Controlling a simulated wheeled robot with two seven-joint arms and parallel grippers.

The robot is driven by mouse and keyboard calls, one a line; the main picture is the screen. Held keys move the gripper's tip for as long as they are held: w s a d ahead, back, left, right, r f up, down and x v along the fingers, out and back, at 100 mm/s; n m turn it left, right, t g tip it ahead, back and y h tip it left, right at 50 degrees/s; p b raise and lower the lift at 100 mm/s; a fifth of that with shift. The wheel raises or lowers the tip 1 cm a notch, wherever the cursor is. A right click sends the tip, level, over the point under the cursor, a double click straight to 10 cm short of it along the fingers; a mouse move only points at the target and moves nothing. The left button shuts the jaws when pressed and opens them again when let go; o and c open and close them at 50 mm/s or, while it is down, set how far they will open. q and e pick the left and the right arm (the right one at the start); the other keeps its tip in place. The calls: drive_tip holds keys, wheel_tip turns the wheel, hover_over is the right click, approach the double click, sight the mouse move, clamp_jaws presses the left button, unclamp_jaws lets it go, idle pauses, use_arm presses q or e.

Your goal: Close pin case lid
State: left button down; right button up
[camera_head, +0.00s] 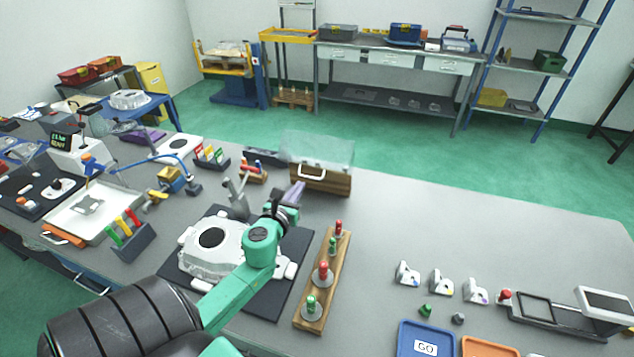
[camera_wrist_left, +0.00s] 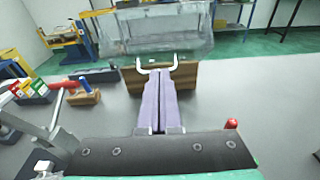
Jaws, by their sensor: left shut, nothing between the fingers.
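The pin case is a wooden box (camera_head: 322,186) on the far side of the grey bench, with a white handle on its front. Its clear lid (camera_head: 317,148) stands raised above the box, open. In the left wrist view the wooden front (camera_wrist_left: 186,78) and clear lid (camera_wrist_left: 150,36) are straight ahead. My left gripper (camera_head: 298,187) has purple fingers, shut and empty, just in front of the case's left part. In the left wrist view the fingertips (camera_wrist_left: 161,74) overlap the handle; I cannot tell whether they touch it. My right gripper is not in view.
A wooden board (camera_head: 324,278) with red and green knobbed pins lies right of my left arm. A white casting (camera_head: 213,248) sits on a dark mat under the arm. A small pin rack (camera_head: 254,174) stands left of the case. The bench right of the case is clear.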

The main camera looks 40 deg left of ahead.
use_arm(q)
wheel_tip(320, 180, down, 6)
drive_tip(key=b, duration=0.5)
drive_tip(key=b+x, duration=0.1)
drive_tip(key=x, duration=0.9)
drive_tip(key=shift+f, duration=0.2)
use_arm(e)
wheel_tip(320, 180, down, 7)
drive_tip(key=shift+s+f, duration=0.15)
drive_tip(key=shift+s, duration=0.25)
use_arm(q)
drive_tip(key=shift+s, duration=0.1)
